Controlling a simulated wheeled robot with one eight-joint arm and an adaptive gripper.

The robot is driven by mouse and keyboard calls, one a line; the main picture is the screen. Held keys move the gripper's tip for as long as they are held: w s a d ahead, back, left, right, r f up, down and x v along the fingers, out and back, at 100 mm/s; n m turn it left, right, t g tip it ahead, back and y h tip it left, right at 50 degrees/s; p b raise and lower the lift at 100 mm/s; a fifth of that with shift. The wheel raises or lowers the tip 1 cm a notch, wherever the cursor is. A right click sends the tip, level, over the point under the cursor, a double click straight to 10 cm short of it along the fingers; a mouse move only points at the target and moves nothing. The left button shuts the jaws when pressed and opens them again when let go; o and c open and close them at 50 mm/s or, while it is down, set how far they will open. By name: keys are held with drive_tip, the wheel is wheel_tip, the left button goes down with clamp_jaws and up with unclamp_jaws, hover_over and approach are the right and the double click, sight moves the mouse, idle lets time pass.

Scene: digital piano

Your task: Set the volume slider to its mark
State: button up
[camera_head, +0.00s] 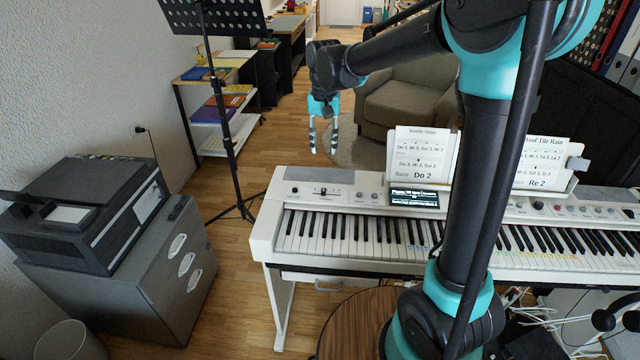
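The white digital piano (262,235) stands in the middle and right of the view. A small dark control (323,190), likely the volume slider, is on the left part of its top panel. Its mark and exact setting are too small to tell. My gripper (323,151) points down, its two fingers apart with nothing between them. In the picture it hangs above the slider, clear of the panel, against the floor behind the piano.
Music sheets (420,158) stand on the piano behind a small screen (414,198). A black music stand (222,120) is at left, near a printer (90,210) on a grey cabinet (150,285). An armchair (405,100) is behind. My arm hides part of the keyboard.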

sight(323, 189)
wheel_tip(323, 189, down, 16)
drive_tip(key=shift+r, duration=0.15)
idle(0.3)
clamp_jaws()
idle(0.4)
